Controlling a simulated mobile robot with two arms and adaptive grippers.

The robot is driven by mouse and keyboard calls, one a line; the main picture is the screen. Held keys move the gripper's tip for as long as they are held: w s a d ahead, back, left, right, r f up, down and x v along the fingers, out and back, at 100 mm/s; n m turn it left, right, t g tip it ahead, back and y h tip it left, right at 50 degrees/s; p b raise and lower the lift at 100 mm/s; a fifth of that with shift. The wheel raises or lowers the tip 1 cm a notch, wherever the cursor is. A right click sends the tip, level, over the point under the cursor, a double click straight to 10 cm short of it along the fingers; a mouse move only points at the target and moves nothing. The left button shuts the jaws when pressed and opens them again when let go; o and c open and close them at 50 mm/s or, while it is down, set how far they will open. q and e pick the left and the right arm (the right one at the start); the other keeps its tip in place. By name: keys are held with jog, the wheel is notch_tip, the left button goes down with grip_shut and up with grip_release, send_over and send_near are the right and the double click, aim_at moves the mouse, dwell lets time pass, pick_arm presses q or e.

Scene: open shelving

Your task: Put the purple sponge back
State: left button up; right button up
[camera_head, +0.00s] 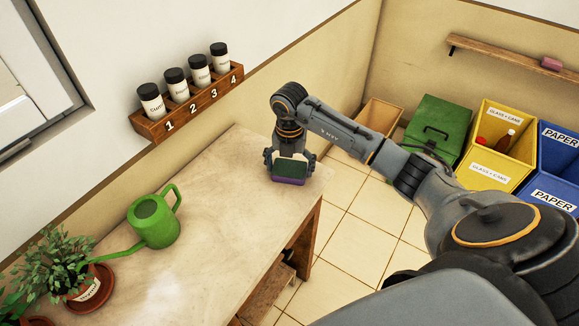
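A sponge with a dark green top and a purple lower edge (289,180) is at the right end of the wooden table (225,220). My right gripper (289,163) points down over the sponge, with a finger at each side of it. I cannot tell whether the fingers press on the sponge, or whether it rests on the tabletop or is just above it. A second, pinkish-purple block (551,63) lies on the wall shelf (510,55) at the upper right. My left gripper is not in view.
A green watering can (153,221) and a potted plant (88,287) stand on the table's left part. A numbered rack (192,105) holds several jars on the wall. A green box (436,127), yellow bin (490,170) and blue bins (555,190) stand on the floor beyond my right arm.

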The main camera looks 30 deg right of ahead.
aim_at(290, 167)
dwell(0.3)
jog(key=shift+r, duration=0.55)
notch_tip(290, 167, up, 11)
jog(key=b, duration=0.2)
jog(key=shift+r, duration=0.2)
jog(key=shift+f, duration=0.1)
